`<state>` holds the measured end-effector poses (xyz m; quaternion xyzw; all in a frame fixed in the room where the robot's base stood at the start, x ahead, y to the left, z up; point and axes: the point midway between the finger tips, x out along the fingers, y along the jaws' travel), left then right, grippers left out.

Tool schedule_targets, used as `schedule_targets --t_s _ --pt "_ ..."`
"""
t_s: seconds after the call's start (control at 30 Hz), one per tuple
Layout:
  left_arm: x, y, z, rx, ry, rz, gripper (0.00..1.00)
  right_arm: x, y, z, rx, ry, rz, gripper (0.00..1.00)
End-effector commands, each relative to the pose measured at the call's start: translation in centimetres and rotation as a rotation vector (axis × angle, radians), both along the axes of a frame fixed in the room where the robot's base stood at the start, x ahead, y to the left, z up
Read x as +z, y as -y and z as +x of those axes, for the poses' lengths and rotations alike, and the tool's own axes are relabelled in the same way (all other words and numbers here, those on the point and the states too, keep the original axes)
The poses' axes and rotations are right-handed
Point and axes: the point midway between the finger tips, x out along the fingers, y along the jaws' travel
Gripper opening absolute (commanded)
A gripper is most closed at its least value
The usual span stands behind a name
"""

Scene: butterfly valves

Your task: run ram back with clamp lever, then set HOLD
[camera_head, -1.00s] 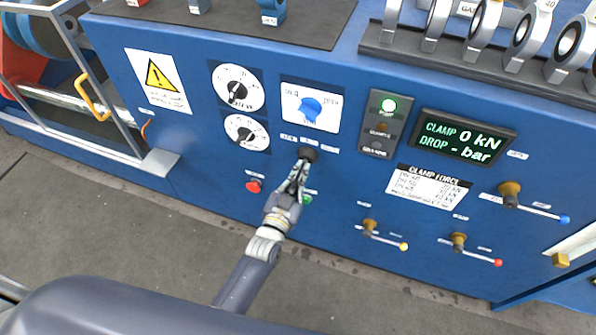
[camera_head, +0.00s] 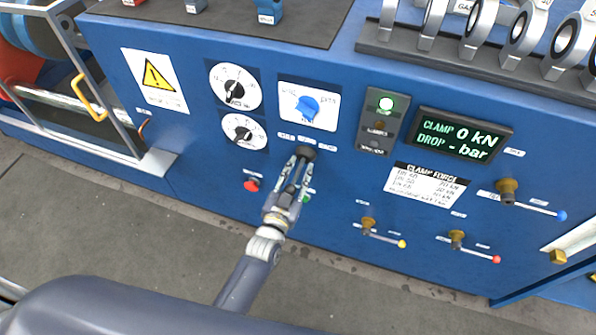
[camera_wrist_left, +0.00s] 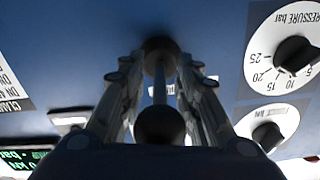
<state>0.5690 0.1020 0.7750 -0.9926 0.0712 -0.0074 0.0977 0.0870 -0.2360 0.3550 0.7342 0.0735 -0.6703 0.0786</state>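A short black lever (camera_head: 305,152) with a black ball end stands out from the blue panel, below the blue selector knob (camera_head: 307,107). In the left wrist view the lever's ball (camera_wrist_left: 160,125) and rod point towards the camera. My left gripper (camera_head: 296,160) is around this lever, with its fingers apart on either side and a gap to the rod. The small labels above the lever are too blurred to read. The display (camera_head: 460,136) reads CLAMP 0 kN and DROP - bar. My right gripper is not in view.
A red button (camera_head: 251,185) and a green button (camera_head: 307,196) flank my left gripper. Two dials (camera_head: 235,88) sit up and left. Levers with blue (camera_head: 561,215), yellow (camera_head: 402,243) and red (camera_head: 496,259) balls stick out on the right. The floor before the panel is clear.

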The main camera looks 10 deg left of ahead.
Motion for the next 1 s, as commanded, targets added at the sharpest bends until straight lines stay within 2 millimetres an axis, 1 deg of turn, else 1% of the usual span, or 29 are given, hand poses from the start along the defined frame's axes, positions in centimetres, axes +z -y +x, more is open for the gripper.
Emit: schedule_targets --t_s 0.17,0.27,0.5,0.7,0.83,1.0 --pt "-0.1 -0.2 -1.3 -0.001 -0.002 0.0 0.3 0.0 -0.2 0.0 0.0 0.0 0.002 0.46" --pt "-0.2 -0.4 -2.9 0.0 -0.003 0.0 0.3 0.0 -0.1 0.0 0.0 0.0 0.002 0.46" --pt "-0.2 -1.1 -7.7 0.0 -0.003 0.001 0.3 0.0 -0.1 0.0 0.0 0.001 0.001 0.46" --pt "-0.1 -1.5 -10.6 0.0 -0.002 0.0 0.3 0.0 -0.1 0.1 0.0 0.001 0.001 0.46" --pt "0.0 -1.7 -11.6 0.0 0.0 0.0 0.3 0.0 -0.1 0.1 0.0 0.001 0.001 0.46" --pt "0.0 -1.7 -11.9 0.0 0.001 0.0 0.3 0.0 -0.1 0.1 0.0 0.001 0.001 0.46"
